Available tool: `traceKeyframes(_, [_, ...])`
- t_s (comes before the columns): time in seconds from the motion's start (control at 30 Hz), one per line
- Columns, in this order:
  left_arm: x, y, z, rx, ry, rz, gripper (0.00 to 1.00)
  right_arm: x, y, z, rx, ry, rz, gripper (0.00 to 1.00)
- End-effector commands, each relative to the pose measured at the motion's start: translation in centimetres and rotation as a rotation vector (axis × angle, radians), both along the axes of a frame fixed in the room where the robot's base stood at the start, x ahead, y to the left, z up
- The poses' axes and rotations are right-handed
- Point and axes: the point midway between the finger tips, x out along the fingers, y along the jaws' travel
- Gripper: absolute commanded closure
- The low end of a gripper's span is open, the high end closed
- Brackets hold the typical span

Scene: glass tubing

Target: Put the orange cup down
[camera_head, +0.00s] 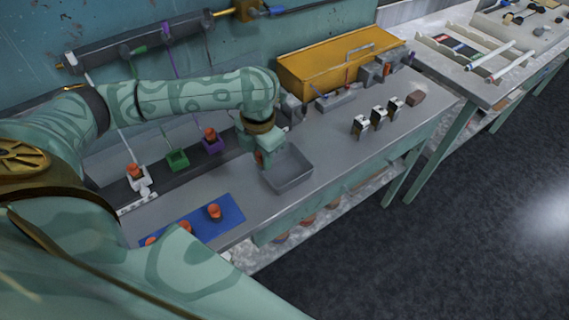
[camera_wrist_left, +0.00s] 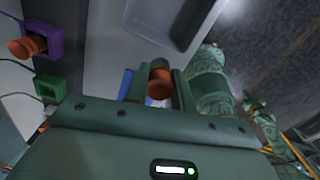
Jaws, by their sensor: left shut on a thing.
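My left gripper (camera_head: 262,160) is shut on an orange cup (camera_wrist_left: 160,82), which sits between the two fingers in the left wrist view. In the head view only a bit of orange shows at the gripper, beside the left end of a grey tray (camera_head: 289,183). The tray also shows in the left wrist view (camera_wrist_left: 178,15). I cannot tell whether the held cup touches anything. Other orange cups stand on a blue mat (camera_head: 233,219), in a purple holder (camera_head: 213,147) and in a white holder (camera_head: 139,184). My right gripper is not in view.
A green holder (camera_head: 177,161) between the white and purple ones looks empty. A yellow box (camera_head: 320,75) stands at the back of the bench. Bare bench lies between mat and tray.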

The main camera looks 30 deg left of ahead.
Motion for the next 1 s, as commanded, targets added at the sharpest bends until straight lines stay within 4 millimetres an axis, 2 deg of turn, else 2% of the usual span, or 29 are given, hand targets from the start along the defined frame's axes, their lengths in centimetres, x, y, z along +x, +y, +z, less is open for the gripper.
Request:
traceKeyframes(0.03, [1.6, -0.4, -1.2, -0.003, 0.001, 0.002, 1.0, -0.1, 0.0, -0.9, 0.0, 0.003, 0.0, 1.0])
traceKeyframes(0.1, [3.3, -0.8, -2.6, -0.002, 0.004, 0.003, 1.0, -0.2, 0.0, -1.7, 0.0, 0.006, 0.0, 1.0])
traceKeyframes(0.2, [4.9, -1.1, -4.7, -0.002, 0.004, 0.002, 1.0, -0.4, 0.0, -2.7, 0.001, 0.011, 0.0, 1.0])
traceKeyframes(0.33, [6.3, -1.3, -6.2, -0.001, 0.002, 0.002, 1.0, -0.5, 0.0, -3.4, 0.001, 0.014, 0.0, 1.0])
traceKeyframes(0.53, [7.3, -1.5, -7.3, 0.0, 0.001, 0.001, 1.0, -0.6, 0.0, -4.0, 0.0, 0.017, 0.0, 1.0])
traceKeyframes(0.7, [7.3, -1.4, -10.2, 0.001, 0.002, 0.001, 1.0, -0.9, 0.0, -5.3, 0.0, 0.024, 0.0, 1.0])
traceKeyframes(1.0, [7.3, -1.4, -10.2, 0.002, -0.001, 0.001, 1.0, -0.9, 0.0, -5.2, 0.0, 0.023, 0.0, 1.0])
